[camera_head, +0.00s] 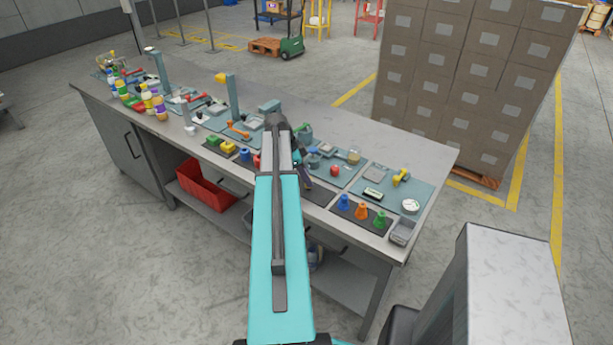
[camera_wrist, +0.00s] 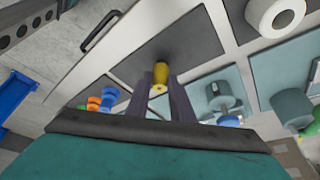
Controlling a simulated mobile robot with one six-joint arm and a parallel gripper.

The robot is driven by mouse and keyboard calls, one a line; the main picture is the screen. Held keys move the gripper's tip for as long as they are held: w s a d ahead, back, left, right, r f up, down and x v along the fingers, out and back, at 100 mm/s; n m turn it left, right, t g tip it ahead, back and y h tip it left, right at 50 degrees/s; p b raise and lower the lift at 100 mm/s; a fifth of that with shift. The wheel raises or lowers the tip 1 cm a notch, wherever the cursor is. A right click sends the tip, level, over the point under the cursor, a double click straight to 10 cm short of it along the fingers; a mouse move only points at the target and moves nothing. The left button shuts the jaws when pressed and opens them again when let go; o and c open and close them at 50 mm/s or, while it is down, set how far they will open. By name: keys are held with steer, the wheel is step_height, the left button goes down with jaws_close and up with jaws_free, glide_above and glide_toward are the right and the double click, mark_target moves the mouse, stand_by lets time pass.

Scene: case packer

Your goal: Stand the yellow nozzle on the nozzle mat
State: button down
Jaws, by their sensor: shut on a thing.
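The yellow nozzle (camera_wrist: 160,76) is between the dark fingers of my gripper (camera_wrist: 161,82) in the wrist view, and the gripper is shut on it. Its narrow open end faces the camera. Behind it in that view is a bare dark mat (camera_wrist: 195,40); I cannot tell whether they touch. In the head view my gripper (camera_head: 306,182) is small and partly behind my arm, and the yellow nozzle cannot be made out there. A dark mat (camera_head: 353,219) at the bench's right holds a blue nozzle (camera_head: 343,202), an orange nozzle (camera_head: 362,211) and a green nozzle (camera_head: 380,219).
A grey tray (camera_head: 402,231) stands right of the nozzles. Teal mats (camera_head: 418,190) with a yellow tool (camera_head: 400,177) and a white roll (camera_head: 410,206) lie behind them. Colored blocks and bottles line the bench (camera_head: 440,158) to the left. A red bin (camera_head: 205,186) is below.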

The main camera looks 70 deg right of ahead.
steer(key=shift+f, duration=0.2)
steer(key=c, duration=1.6)
jaws_free()
steer(key=shift+o, duration=0.2)
steer(key=shift+r, duration=0.3)
steer(key=b+v, duration=0.4)
steer(key=v, duration=0.7)
steer(key=shift+w+r, duration=0.2)
steer(key=shift+r, duration=0.15)
steer(key=shift+a, duration=0.1)
